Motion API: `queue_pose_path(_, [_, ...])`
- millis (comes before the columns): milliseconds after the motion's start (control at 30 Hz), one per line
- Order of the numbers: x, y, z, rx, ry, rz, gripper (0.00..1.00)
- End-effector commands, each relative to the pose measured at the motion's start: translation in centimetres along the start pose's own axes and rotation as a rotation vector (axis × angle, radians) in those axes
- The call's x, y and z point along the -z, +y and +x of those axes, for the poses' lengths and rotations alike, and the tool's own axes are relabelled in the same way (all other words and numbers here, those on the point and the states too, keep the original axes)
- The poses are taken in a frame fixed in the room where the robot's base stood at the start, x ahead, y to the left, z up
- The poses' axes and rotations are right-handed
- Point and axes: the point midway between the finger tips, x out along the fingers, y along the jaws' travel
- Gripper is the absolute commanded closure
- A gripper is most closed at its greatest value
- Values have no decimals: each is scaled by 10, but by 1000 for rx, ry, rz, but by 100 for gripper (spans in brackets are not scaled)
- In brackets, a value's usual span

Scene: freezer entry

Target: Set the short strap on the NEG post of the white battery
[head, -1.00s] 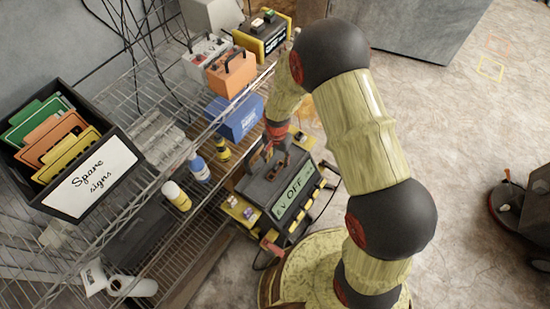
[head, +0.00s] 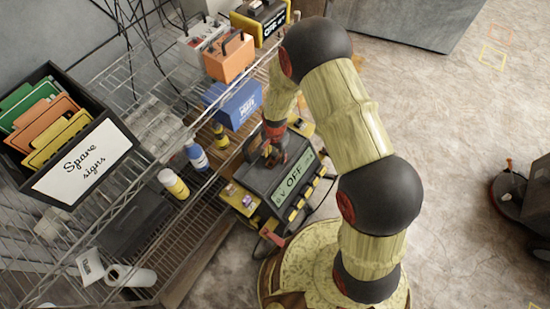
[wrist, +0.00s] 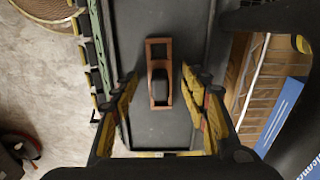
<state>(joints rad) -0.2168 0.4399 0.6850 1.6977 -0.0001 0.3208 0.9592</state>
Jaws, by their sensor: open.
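A copper-brown strap with a dark block grip (wrist: 160,75) lies on the dark grey top of a box-shaped unit (head: 262,180) marked "OFF". I cannot tell if it is the short strap. My gripper (wrist: 163,105) is open above that top, with a finger on either side of the strap's line; the strap is not gripped. In the head view my gripper (head: 270,153) is low over the unit and hides the strap's surroundings. The white battery (head: 196,57) stands on the rack at the back, partly behind an orange battery (head: 230,60). Its post markings are unreadable.
A blue box (head: 238,105), bottles (head: 173,184) and a bin of spare signs (head: 75,150) are on the wire rack. A black-and-yellow unit (head: 262,22) stands right of the white battery. Open floor (head: 450,120) lies to the right.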

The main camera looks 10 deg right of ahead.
Motion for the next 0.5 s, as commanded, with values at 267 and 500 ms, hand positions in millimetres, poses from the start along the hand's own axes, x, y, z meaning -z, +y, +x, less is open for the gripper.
queue_pose_path(267, [0,-1,0,1,1,0,58])
queue_pose_path(500, [0,0,0,1,1,0,72])
